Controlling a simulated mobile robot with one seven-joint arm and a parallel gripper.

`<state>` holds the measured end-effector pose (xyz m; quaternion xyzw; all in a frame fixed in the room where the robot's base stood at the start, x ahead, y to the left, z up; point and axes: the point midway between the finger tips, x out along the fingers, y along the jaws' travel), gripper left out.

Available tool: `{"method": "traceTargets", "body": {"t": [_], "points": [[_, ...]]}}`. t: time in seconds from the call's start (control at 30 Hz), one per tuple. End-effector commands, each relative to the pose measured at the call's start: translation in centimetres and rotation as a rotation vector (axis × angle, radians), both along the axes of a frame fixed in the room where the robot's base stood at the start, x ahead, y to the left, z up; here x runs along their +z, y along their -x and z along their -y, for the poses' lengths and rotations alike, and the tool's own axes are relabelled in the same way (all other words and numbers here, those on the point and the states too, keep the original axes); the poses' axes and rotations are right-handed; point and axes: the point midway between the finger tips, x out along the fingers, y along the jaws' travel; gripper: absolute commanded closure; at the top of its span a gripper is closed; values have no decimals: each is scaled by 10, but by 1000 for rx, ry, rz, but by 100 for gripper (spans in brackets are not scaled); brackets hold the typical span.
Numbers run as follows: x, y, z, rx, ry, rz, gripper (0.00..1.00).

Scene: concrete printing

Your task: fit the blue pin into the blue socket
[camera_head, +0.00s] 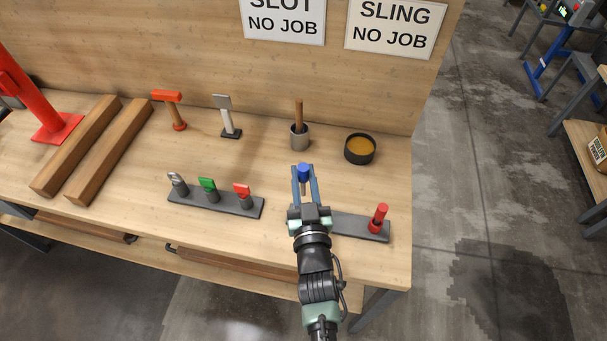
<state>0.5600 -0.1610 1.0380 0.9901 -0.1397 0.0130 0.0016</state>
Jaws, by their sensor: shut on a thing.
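My gripper (304,170) is over the workbench, its two blue-grey fingers shut on the blue pin (304,171). The pin has a blue head and a thin brownish shank below it. It looks roughly upright. A dark base plate (346,225) lies to the right of my gripper, with a red pin (378,217) standing at its right end. My wrist covers the left part of this plate. No blue socket shows; it may be hidden behind my wrist.
A dark strip (232,205) with grey, green and red-topped pieces lies left of my gripper. Behind stand a grey cup (299,139) with a wooden handle, a black bowl (359,149), and two upright tools. Two wooden beams (110,150) lie further left.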

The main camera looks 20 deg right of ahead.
Motion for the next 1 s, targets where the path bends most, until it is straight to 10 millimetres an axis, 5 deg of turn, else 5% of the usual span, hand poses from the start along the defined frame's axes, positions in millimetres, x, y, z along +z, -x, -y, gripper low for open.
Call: {"method": "traceTargets", "body": {"t": [0.53, 1.0], "points": [[-49, 0, 0, 1, 1, 2, 100], [-54, 0, 0, 1, 0, 1, 100]]}}
